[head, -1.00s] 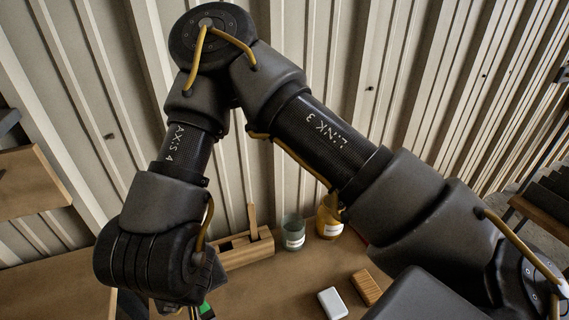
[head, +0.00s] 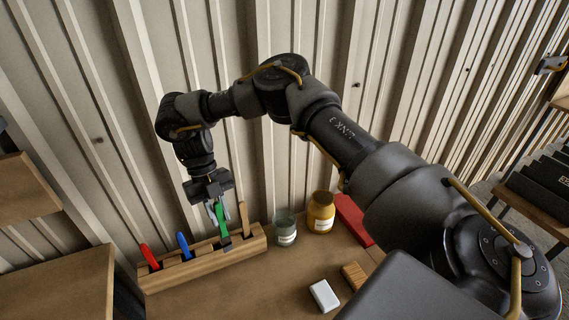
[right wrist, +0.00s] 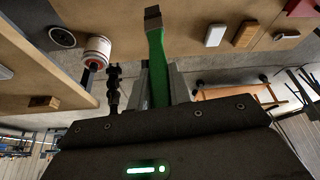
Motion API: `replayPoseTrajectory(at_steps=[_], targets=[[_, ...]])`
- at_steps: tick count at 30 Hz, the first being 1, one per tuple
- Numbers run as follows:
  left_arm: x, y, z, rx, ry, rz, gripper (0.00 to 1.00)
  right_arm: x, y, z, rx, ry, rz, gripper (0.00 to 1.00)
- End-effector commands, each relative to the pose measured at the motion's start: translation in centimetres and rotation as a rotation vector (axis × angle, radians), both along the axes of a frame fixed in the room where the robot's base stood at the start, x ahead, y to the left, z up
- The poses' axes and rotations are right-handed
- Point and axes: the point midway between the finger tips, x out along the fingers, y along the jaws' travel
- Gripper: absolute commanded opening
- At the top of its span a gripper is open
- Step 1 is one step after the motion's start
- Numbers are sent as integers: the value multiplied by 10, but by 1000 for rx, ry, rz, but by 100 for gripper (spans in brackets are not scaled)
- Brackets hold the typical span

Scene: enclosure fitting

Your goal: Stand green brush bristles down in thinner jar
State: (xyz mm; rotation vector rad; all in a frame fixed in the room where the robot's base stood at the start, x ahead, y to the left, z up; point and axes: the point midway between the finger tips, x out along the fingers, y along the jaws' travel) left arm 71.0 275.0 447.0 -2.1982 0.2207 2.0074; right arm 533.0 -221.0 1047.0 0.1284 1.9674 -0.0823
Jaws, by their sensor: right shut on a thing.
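The green brush (head: 221,217) is in my right gripper (head: 214,199), which is shut on its handle. The brush points down, slightly tilted, its dark end overlapping the wooden rack in the head view; I cannot tell whether it touches the rack. In the right wrist view the green handle (right wrist: 157,62) lies between the fingers, with the ferrule and dark tip away from the gripper. The thinner jar, apparently the clear glass jar with a white label (head: 285,229), stands right of the rack, apart from the brush. My left gripper is out of view.
The wooden rack (head: 190,272) holds a red-handled tool (head: 149,256), a blue-handled tool (head: 184,246) and a wooden-handled one (head: 244,218). White (head: 324,296) and wooden (head: 354,275) blocks lie in front.

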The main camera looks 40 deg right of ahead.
Motion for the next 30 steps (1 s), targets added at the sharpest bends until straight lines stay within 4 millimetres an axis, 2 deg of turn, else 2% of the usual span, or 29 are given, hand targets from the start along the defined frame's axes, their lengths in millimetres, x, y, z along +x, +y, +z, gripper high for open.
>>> replayPoseTrajectory(at_steps=[1,5,9,13,18,21,25,30], targets=[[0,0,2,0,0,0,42,2,-17,-2,6,3,-140,0],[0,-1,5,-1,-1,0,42,4,-57,-7,4,6,-531,0],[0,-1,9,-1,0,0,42,0,-109,-14,-2,5,-1006,0],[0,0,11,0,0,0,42,-4,-150,-15,-6,0,-1438,0],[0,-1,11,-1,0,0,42,-1,-182,-5,-4,-4,-1930,0],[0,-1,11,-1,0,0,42,2,-199,6,-3,-5,-2164,0],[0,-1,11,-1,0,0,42,4,-216,18,-4,-3,-2380,0],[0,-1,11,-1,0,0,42,4,-229,26,-7,-2,-2519,0]])
